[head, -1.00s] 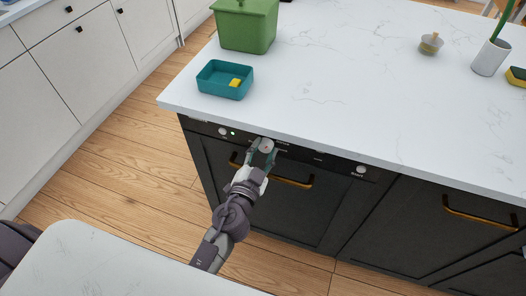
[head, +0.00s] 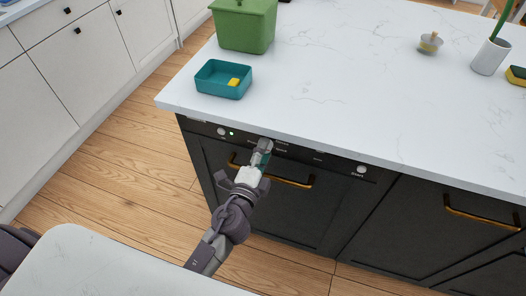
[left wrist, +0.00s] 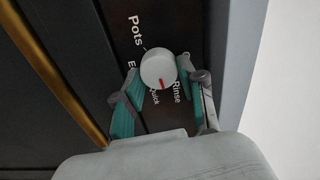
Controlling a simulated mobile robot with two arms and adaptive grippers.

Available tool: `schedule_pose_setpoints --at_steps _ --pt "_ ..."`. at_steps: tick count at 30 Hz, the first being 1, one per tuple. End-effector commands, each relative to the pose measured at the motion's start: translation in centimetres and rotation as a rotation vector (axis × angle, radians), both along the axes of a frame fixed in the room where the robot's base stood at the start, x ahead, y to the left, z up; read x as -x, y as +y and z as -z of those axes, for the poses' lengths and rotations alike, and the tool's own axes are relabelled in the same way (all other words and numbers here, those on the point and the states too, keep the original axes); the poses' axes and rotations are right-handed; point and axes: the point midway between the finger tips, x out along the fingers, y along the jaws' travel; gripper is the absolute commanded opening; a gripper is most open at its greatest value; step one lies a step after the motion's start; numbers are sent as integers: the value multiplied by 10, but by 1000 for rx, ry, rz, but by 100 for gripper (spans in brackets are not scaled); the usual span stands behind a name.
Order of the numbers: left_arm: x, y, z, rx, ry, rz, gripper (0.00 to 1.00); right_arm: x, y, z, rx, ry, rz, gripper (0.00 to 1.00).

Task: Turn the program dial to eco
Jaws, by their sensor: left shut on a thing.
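The program dial (left wrist: 158,68) is a round white knob with a red mark on the dishwasher's dark panel. In the left wrist view its red mark points down the picture, between the words "Quick" and "Rinse". "Pots" shows above the dial, and a label starting with "E" is partly hidden by a finger. My left gripper (left wrist: 160,88) is shut on the dial, one teal-padded finger at each side. In the head view the left gripper (head: 264,148) reaches the panel under the counter edge and mostly hides the dial. My right gripper is not in view.
The dishwasher has a brass handle (head: 290,182) just below the panel, a lit green light (head: 231,133) and a start button (head: 361,170). The white counter (head: 330,100) overhangs it, with a teal tray (head: 210,88) and green bin (head: 243,42) on top.

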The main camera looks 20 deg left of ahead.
Motion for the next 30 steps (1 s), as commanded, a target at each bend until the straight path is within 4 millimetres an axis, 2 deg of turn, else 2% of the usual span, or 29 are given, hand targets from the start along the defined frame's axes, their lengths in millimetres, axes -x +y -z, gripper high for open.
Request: schedule_pose_setpoints --at_steps 17,30 --pt "0 0 1 -551 -21 2 6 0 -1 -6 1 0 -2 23" --pt "0 1 2 -968 -35 2 6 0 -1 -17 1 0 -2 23"
